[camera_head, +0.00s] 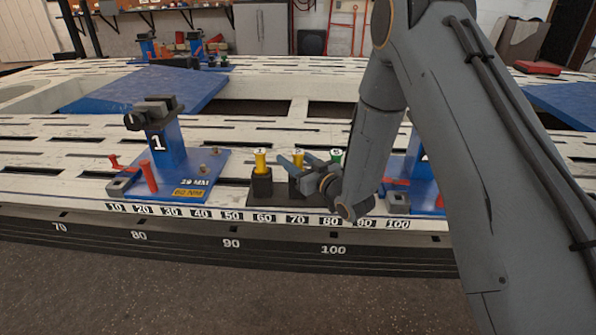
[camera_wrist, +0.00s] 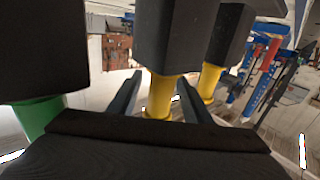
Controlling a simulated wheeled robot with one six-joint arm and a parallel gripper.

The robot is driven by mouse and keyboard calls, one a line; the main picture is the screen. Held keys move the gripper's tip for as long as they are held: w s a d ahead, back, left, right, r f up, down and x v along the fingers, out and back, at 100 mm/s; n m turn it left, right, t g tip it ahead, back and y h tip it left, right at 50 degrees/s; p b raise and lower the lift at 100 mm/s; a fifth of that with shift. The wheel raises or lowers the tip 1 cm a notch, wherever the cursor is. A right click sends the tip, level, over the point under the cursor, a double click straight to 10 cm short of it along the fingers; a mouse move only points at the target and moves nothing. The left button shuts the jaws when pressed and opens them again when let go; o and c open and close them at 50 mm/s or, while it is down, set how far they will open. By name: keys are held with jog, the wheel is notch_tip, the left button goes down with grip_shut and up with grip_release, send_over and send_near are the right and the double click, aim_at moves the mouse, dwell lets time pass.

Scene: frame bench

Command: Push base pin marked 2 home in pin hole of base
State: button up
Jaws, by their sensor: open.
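Three pins stand in black holders on the bench: a yellow pin (camera_head: 260,163) at left, a second yellow pin (camera_head: 298,157) in the middle and a green pin (camera_head: 335,156) at right. Their white tops carry marks too small to read surely, so I cannot tell which is marked 2. My gripper (camera_head: 297,164) is open at the middle yellow pin. In the wrist view its fingers (camera_wrist: 160,84) stand on either side of the middle yellow pin (camera_wrist: 160,97), apparently without gripping it. The blue base (camera_head: 203,170) marked 1 is left of the holders; its pin hole is not clear.
A blue post (camera_head: 166,143) with a dark clamp head rises from the base, beside red handles (camera_head: 149,177). Another blue base (camera_head: 426,196) is partly hidden behind my arm. The slotted white bench (camera_head: 70,165) has a numbered front edge.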

jog(key=shift+x, duration=0.85)
grip_shut()
